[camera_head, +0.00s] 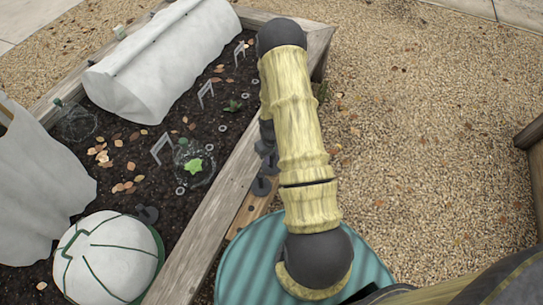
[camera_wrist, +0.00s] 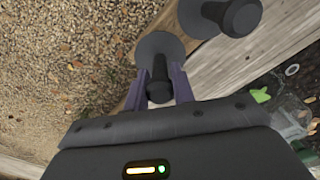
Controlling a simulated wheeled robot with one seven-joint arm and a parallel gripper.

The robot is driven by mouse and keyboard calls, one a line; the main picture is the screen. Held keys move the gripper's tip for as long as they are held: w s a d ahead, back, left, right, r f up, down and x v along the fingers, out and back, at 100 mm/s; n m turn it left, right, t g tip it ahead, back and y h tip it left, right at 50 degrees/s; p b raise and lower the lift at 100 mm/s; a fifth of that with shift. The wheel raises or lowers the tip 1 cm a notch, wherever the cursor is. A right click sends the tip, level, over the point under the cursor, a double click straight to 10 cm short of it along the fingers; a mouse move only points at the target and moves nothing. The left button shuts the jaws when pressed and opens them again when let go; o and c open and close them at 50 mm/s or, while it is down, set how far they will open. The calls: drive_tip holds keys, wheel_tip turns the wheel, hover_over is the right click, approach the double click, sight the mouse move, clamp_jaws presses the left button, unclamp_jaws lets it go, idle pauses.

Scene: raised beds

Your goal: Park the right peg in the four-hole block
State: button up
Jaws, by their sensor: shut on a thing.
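In the wrist view my gripper (camera_wrist: 161,84) has its two purple-grey fingers shut on the knob of a dark grey peg (camera_wrist: 158,92). This peg has a wide round flange (camera_wrist: 158,47), which shows just beyond the fingertips over a tan wooden block (camera_wrist: 137,92). A second dark peg (camera_wrist: 240,17) stands beside it on the block. In the head view the block (camera_head: 248,208) lies along the bed's right side, with dark pegs (camera_head: 262,186) at its far part. My arm hides the gripper there. Whether the held peg sits in a hole cannot be told.
A weathered bed plank (camera_head: 205,225) runs beside the block. The soil holds a green plant (camera_head: 194,167), a white-green dome (camera_head: 110,258) and a white fleece roll (camera_head: 165,60). A ribbed teal surface (camera_head: 255,265) is below my arm. Open gravel (camera_head: 420,130) lies to the right.

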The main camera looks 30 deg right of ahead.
drive_tip(key=shift+f+b, duration=0.3)
drive_tip(key=shift+f, duration=0.25)
drive_tip(key=o, duration=1)
drive_tip(key=shift+o, duration=0.2)
wheel_tip(320, 180, up, 18)
drive_tip(key=p, duration=0.3)
drive_tip(key=shift+f+p, duration=0.25)
drive_tip(key=shift+p, duration=0.05)
